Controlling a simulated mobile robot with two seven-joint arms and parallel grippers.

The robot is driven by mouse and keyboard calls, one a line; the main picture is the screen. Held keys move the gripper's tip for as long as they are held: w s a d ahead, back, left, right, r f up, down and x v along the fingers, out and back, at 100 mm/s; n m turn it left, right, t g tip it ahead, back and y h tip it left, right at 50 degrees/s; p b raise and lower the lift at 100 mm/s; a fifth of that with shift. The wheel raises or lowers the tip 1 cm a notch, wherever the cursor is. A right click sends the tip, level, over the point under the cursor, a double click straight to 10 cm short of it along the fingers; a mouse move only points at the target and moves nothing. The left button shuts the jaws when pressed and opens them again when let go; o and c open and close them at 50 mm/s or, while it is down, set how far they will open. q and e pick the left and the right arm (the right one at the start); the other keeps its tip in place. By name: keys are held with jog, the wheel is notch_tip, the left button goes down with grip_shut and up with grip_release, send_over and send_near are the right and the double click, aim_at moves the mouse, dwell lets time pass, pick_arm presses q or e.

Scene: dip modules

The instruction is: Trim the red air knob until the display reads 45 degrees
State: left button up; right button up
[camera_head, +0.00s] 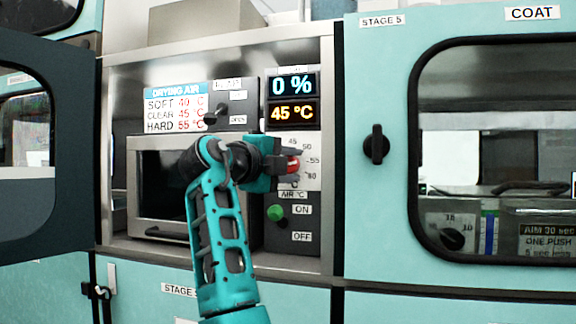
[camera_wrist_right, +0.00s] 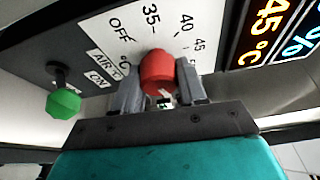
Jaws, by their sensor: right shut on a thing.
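The red air knob (camera_head: 292,165) sits on a white dial plate marked with temperatures on the oven's control panel. My right gripper (camera_head: 287,162) is shut on the knob, and its teal body hides part of the dial in the head view. In the right wrist view the red knob (camera_wrist_right: 158,73) is between the two grey fingers of the gripper (camera_wrist_right: 160,88). The lower display (camera_head: 292,113) reads 45 °C in orange. The display above it (camera_head: 292,85) reads 0 %. My left gripper is not in view.
A green knob (camera_head: 276,213) with ON and OFF labels is just below the dial. A DRYING AIR chart (camera_head: 174,107) lists SOFT 40, CLEAR 45 and HARD 55 °C. A black door handle (camera_head: 376,145) is to the right; an open dark door (camera_head: 60,150) stands left.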

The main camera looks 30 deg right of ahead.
jog(key=shift+d+f, duration=0.1)
jog(key=shift+f, duration=0.1)
jog(key=o, duration=1)
jog(key=shift+s+r, duration=0.1)
jog(key=v, duration=1.3)
